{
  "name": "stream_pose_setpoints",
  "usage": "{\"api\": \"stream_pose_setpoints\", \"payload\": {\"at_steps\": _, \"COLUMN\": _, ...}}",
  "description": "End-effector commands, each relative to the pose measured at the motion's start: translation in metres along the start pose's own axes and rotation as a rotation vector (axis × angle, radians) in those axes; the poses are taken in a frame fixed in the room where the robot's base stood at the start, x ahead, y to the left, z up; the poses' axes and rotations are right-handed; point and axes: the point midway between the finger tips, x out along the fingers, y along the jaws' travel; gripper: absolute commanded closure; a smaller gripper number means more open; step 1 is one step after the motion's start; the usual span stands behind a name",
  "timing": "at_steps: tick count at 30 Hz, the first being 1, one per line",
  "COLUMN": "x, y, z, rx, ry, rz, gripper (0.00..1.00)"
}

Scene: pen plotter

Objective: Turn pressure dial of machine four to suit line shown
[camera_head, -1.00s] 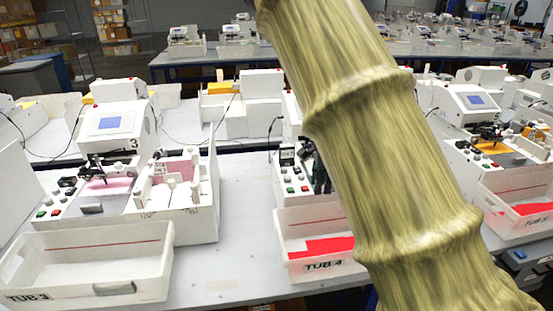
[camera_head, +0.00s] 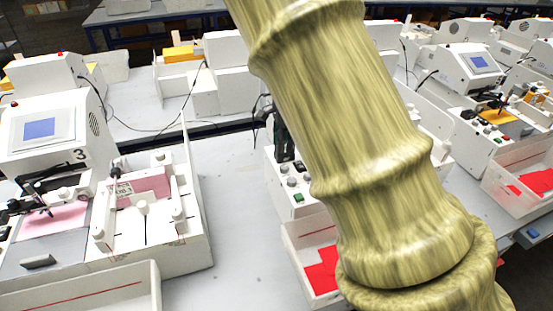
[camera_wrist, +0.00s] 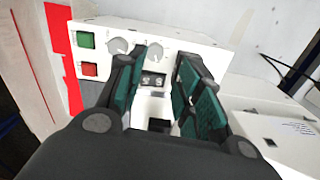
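Machine four's white control panel (camera_wrist: 215,38) fills the upper middle of the wrist view. It carries a green button (camera_wrist: 86,40), a red button (camera_wrist: 89,69), a grey dial (camera_wrist: 119,46) and a second grey dial (camera_wrist: 156,55). My gripper (camera_wrist: 161,58) is open, with its dark green pads on either side of the second dial; contact cannot be told. A small black switch (camera_wrist: 153,80) shows between the fingers. In the head view my arm hides most of machine four; a dial (camera_head: 292,182) and my dark gripper (camera_head: 281,138) show at its left edge. No setting line is readable.
The tub with red pieces (camera_head: 322,270) stands in front of machine four. Machine three (camera_head: 45,128), with its pink-lined tray, stands at left. Bare table (camera_head: 225,190) lies between them. Another machine (camera_head: 465,75) stands at right. Black cables cross the table behind.

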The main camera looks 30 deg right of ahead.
Motion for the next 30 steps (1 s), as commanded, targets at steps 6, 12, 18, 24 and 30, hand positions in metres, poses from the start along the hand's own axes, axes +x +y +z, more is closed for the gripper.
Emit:
{"api": "stream_pose_setpoints", "payload": {"at_steps": 6, "x": 0.034, "y": -0.006, "z": 0.002, "rx": 0.002, "ry": 0.001, "rz": 0.009, "gripper": 0.65}}
{"api": "stream_pose_setpoints", "payload": {"at_steps": 12, "x": 0.070, "y": -0.019, "z": 0.006, "rx": 0.002, "ry": 0.007, "rz": 0.021, "gripper": 0.65}}
{"api": "stream_pose_setpoints", "payload": {"at_steps": 18, "x": 0.092, "y": -0.020, "z": 0.005, "rx": 0.005, "ry": 0.006, "rz": 0.019, "gripper": 0.65}}
{"api": "stream_pose_setpoints", "payload": {"at_steps": 24, "x": 0.104, "y": -0.021, "z": 0.005, "rx": 0.004, "ry": 0.007, "rz": 0.021, "gripper": 0.65}}
{"api": "stream_pose_setpoints", "payload": {"at_steps": 30, "x": 0.106, "y": -0.021, "z": 0.005, "rx": 0.004, "ry": 0.007, "rz": 0.021, "gripper": 0.65}}
